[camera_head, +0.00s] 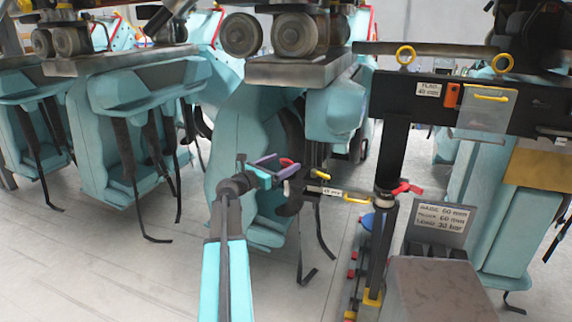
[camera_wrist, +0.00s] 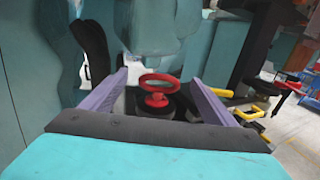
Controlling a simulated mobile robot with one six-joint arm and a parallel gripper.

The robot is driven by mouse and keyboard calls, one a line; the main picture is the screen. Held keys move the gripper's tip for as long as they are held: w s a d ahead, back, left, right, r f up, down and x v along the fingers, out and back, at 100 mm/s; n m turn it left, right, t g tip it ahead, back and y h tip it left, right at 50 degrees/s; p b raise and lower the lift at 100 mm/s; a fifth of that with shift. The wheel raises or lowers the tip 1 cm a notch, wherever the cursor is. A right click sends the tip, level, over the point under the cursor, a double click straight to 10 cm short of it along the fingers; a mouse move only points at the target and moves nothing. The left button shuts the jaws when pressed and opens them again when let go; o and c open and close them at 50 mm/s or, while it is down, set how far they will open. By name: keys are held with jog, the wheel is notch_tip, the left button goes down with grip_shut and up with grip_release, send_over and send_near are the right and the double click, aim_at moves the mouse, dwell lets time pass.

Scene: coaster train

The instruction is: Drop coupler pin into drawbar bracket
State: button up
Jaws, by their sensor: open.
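My gripper (camera_head: 273,168) is open, its two purple fingers reaching toward the hanging teal seat in the head view. In the wrist view the fingers (camera_wrist: 158,77) stand apart on either side of a red ring-topped piece, which looks like the coupler pin (camera_wrist: 158,79). The ring has a short red stem standing upright on a dark block, perhaps the drawbar bracket (camera_wrist: 150,104). I see no finger touching the ring. The red ring shows small beside the fingertips in the head view (camera_head: 288,162). How deep the pin sits is hidden.
Yellow handles (camera_head: 356,198) and a dark post with a red lever (camera_head: 401,188) stand right of my gripper. Teal seats (camera_head: 125,90) with dangling black straps hang at left. A grey box (camera_head: 437,290) is at front right. The floor (camera_head: 120,265) at front left is clear.

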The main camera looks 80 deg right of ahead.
jog(key=b+v, duration=0.2)
jog(key=v, duration=0.9)
dwell(0.8)
